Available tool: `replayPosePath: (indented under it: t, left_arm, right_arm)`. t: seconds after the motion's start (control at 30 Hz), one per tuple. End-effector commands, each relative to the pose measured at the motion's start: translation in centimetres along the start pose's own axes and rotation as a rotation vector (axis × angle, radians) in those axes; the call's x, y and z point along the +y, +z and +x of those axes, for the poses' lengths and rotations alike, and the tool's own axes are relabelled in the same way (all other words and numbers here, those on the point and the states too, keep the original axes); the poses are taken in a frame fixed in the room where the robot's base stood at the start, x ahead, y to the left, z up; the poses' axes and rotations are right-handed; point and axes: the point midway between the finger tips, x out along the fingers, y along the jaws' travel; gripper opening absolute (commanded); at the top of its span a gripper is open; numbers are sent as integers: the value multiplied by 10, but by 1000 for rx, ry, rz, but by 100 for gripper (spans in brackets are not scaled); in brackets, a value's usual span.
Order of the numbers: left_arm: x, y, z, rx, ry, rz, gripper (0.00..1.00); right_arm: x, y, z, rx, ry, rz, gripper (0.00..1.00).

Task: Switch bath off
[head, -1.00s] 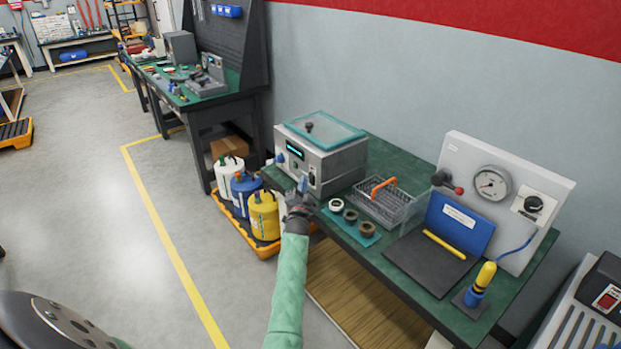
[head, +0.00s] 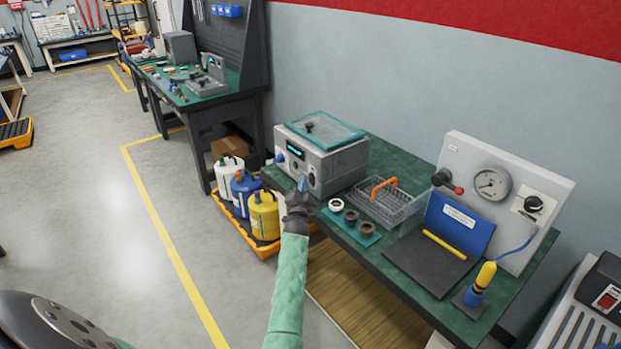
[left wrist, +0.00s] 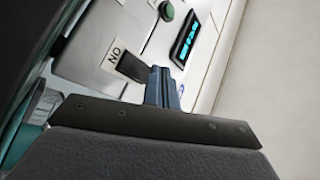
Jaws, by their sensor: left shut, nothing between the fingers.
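The bath (head: 342,166) is a grey box with a teal-rimmed clear lid, standing at the left end of the green bench. Its lit cyan display (head: 295,148) is on the front panel and also shows in the left wrist view (left wrist: 185,38). There, a dark rocker switch (left wrist: 131,68) sits beside a white label with "ON" turned round. My left gripper (head: 303,184) is at the front panel, shut and empty. In the left wrist view its blue-grey fingertips (left wrist: 161,78) are close beside the switch; I cannot tell whether they touch. My right gripper is out of view.
A wire basket with an orange handle (head: 384,184) and a teal mat with several rings (head: 367,239) are right of the gripper. A gauge panel (head: 455,160) stands further right.

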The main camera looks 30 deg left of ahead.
Motion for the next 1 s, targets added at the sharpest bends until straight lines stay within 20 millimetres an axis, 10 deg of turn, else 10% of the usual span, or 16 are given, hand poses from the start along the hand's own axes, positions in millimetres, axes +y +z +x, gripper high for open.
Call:
replayPosePath:
  t: [1.0]
  left_arm:
    - [5,-6,7,0,0,0,0]
  right_arm:
    - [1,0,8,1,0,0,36]
